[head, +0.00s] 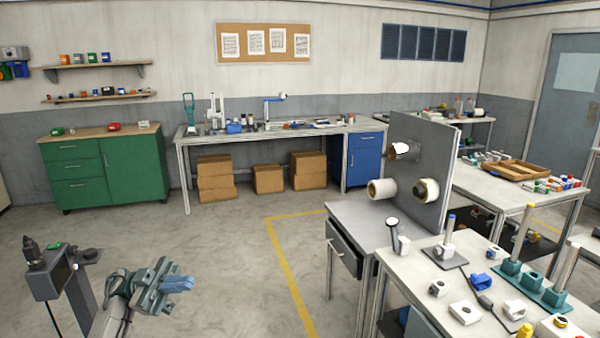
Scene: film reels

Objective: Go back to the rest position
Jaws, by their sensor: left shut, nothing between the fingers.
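My left gripper (178,284) shows low in the head view, left of the middle, over bare floor. Its blue-grey fingers are together with nothing between them, and it touches nothing. My right gripper is not in the picture. A grey upright panel (425,150) stands on a grey table (352,216) at the right, well away from my left gripper. White rolls, which may be the film reels, stick out from the panel: one at its lower left (381,189), one to the right of it (426,191) and one higher up (400,149).
A white worktable (440,290) at the near right holds posts, teal holders and small parts. The grey table's drawer (343,249) stands partly out. A green cabinet (105,168) and a long workbench (280,134) line the back wall. The floor (230,240) between is clear.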

